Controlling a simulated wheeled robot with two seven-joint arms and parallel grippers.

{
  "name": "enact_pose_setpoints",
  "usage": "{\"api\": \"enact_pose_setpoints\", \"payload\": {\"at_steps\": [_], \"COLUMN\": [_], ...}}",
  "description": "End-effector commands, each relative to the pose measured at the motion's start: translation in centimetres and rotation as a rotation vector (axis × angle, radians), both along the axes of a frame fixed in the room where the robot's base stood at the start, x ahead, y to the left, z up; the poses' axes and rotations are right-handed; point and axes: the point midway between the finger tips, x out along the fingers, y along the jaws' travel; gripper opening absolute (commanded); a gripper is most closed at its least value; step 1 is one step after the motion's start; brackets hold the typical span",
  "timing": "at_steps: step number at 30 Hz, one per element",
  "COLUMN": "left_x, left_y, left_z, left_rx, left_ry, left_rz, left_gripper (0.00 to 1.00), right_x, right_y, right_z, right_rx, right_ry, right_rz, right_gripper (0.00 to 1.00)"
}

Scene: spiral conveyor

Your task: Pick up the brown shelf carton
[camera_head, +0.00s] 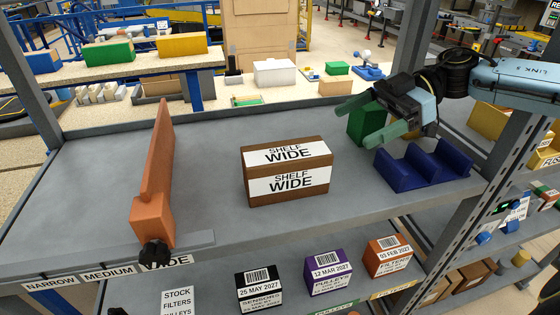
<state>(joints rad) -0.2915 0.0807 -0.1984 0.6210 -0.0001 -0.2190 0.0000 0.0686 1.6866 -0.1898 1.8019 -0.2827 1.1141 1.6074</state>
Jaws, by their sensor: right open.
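The brown shelf carton (254,174), with white labels reading "SHELF WIDE" on its top and front, sits on the grey upper shelf (90,205) near the middle. My right gripper (354,127) comes in from the right with its two green fingers apart. It is to the right of the carton and further back, clear of it. A green box (361,124) shows between and behind the fingers; I cannot tell whether they touch it. My left gripper is not in view.
An orange upright divider (155,185) stands left of the carton. A blue slotted holder (425,168) sits to its right, near a shelf post. Black (259,289), purple (328,271) and orange-brown (388,256) labelled boxes stand on the lower shelf. Bare shelf lies between divider and carton.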

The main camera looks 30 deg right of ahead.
Motion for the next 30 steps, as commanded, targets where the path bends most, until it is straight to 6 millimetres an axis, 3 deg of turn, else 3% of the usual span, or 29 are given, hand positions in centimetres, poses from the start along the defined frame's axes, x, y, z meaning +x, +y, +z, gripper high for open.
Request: {"api": "enact_pose_setpoints", "payload": {"at_steps": [3,6,18,25,30], "left_x": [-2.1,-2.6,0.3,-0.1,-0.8], "left_y": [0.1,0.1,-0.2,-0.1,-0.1], "left_z": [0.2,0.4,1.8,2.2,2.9], "left_rx": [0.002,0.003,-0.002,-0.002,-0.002], "left_ry": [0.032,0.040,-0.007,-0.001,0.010], "left_rz": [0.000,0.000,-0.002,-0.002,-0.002], "left_gripper": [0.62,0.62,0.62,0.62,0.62], "right_x": [0.2,0.5,1.6,1.9,2.6], "right_y": [1.0,1.6,6.0,7.2,9.2], "right_z": [-0.2,-0.4,-2.3,-2.7,-3.3], "right_rx": [0.007,0.005,0.002,0.003,0.005], "right_ry": [-0.005,-0.009,-0.006,-0.005,-0.007], "right_rz": [0.001,-0.006,-0.006,-0.006,-0.005], "right_gripper": [0.87,0.87,0.87,0.87,0.87]}}
